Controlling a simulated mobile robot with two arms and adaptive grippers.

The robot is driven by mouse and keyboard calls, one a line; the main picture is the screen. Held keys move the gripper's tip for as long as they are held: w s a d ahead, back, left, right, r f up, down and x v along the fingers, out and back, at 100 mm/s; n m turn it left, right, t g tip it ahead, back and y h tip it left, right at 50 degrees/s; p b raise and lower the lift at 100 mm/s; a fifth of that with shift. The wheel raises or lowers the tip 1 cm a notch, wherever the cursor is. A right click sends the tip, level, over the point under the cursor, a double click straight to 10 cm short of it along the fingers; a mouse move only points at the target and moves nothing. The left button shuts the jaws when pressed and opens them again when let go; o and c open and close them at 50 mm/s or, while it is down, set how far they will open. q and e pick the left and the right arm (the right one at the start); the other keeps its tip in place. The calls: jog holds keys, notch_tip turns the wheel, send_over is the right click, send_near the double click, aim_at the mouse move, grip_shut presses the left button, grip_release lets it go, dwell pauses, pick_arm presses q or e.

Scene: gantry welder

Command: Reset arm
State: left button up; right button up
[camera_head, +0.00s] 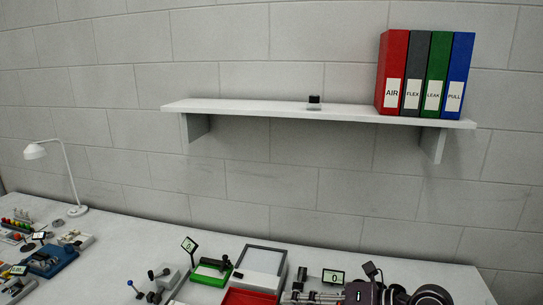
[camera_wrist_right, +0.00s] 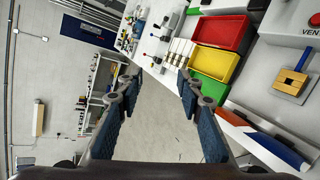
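My right gripper (camera_wrist_right: 153,82) is in the right wrist view, its two blue-padded fingers spread wide apart. Nothing is held between them; grey floor shows in the gap. Dark rounded links at the bottom right of the head view look like part of my right arm (camera_head: 430,295), low over the bench's front right. The right gripper's fingers cannot be made out there. My left gripper is in neither view.
A white bench (camera_head: 130,235) carries a lamp (camera_head: 70,180), small devices and a red tray (camera_head: 248,297). A wall shelf (camera_head: 250,108) holds several binders (camera_head: 425,70) and a small black block (camera_head: 314,99). Red (camera_wrist_right: 222,32), yellow (camera_wrist_right: 211,62) and green bins (camera_wrist_right: 208,90) lie right of the gripper.

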jog(key=s+a+r+m+t+y, duration=0.1)
jog(key=a+r+m+t+y, duration=0.25)
jog(key=r, duration=0.45)
jog(key=w+d+r+m+t+h, duration=0.2)
jog(key=d+r+m+t, duration=0.35)
jog(key=m+t, duration=0.4)
jog(key=s+d+f+m+g+h, duration=0.3)
jog(key=d+f+m+h, duration=1.2)
jog(key=m, duration=0.2)
jog(key=s+d+f+m+g, duration=0.1)
jog(key=s+f+m+g, duration=0.2)
jog(key=s+f+g, duration=0.65)
jog(key=s+a+f+g+y, duration=0.1)
jog(key=s+a+f, duration=0.1)
jog(key=s+f, duration=0.45)
jog(key=s+a+f+g+y, duration=0.15)
jog(key=s+f, duration=0.25)
jog(key=s, duration=0.5)
notch_tip(320, 180, down, 31)
jog(key=s+g+b, duration=0.2)
jog(key=b, duration=0.3)
jog(key=s+d+f+b, duration=0.1)
jog(key=s+f+b, duration=0.1)
jog(key=s+f, duration=0.6)
jog(key=s+d+f+b, duration=0.1)
jog(key=s+f+b, duration=0.2)
jog(key=s+f, duration=0.5)
notch_tip(320, 180, down, 5)
jog(key=shift+s+d+f+g+h, duration=0.1)
jog(key=shift+s+d+g+h, duration=0.3)
